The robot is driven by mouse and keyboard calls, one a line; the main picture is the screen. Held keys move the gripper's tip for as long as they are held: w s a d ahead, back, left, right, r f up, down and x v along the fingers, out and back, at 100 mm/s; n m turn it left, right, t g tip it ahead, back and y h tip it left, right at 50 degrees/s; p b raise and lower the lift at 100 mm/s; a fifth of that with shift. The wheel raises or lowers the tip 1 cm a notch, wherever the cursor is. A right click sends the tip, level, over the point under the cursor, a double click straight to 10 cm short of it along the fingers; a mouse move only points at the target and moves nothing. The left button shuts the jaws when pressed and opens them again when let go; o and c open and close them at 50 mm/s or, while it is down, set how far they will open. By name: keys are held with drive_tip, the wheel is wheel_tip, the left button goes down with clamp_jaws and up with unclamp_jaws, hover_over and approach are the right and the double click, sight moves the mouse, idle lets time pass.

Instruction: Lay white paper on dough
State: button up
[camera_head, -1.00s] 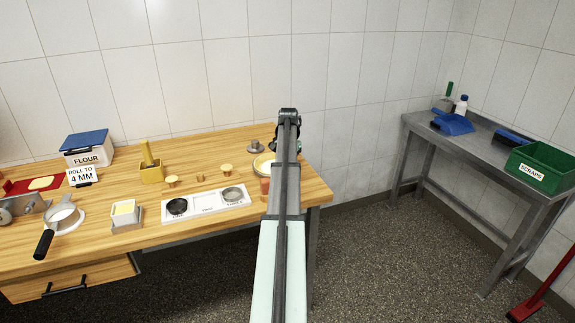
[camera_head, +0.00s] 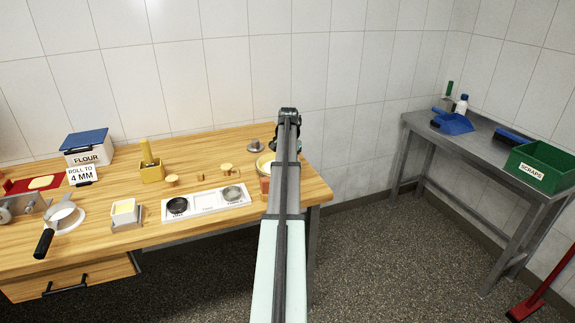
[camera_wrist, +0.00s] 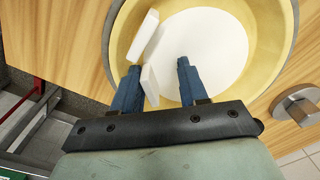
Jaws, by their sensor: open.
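A round yellow dough-lined dish (camera_wrist: 258,55) fills the upper middle of the wrist view. A white paper disc (camera_wrist: 215,50) lies flat inside it. Two thin white pieces (camera_wrist: 143,38) stand out near the disc's left side, beside my left finger; I cannot tell whether they join the disc. My gripper (camera_wrist: 158,68) is open, with its two blue fingers apart over the dish's near part. In the head view the dish (camera_head: 263,163) is partly hidden behind my arm, and the fingers cannot be made out.
A grey metal piece (camera_wrist: 298,103) sits right of the dish in the wrist view. A green scraps bin (camera_head: 540,167) is on the side table.

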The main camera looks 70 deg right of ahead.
wheel_tip(320, 180, up, 10)
drive_tip(key=w+a+n, duration=0.1)
drive_tip(key=w+a, duration=0.8)
drive_tip(key=w, duration=0.3)
drive_tip(key=w+a+n, duration=0.1)
drive_tip(key=w+a, duration=0.8)
drive_tip(key=w, duration=0.3)
drive_tip(key=shift+w+n, duration=0.2)
drive_tip(key=shift+n, duration=0.1)
drive_tip(key=shift+a+f, duration=0.1)
drive_tip(key=shift+a, duration=0.05)
